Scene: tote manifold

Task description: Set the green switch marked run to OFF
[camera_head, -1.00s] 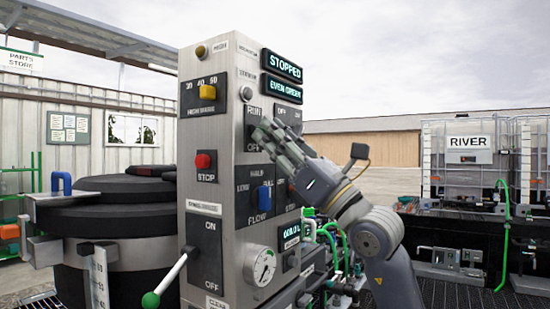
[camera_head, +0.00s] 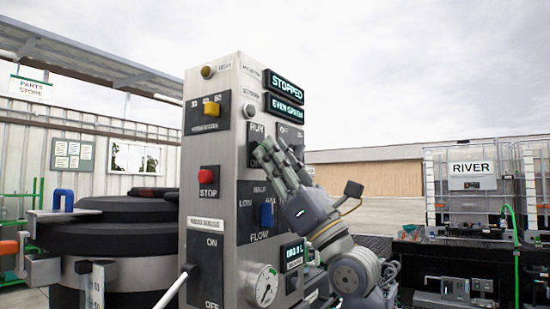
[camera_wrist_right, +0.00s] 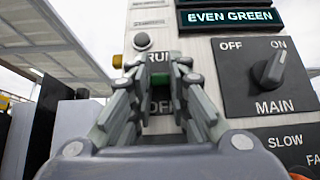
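The RUN switch plate (camera_head: 253,132) is dark, high on the front of a metal control cabinet (camera_head: 230,85). In the right wrist view its RUN label (camera_wrist_right: 158,57) is above and its OFF label (camera_wrist_right: 160,107) below, both partly covered. My right gripper (camera_head: 262,152) is right at this plate. In the wrist view its fingers (camera_wrist_right: 156,75) are apart, with the plate visible between them. My left gripper is not in view.
The MAIN knob (camera_wrist_right: 272,68) is close right of the fingers. A red STOP button (camera_head: 209,175), yellow selector (camera_head: 211,109) and blue FLOW switch (camera_head: 267,214) are nearby. A black drum (camera_head: 120,236) stands left.

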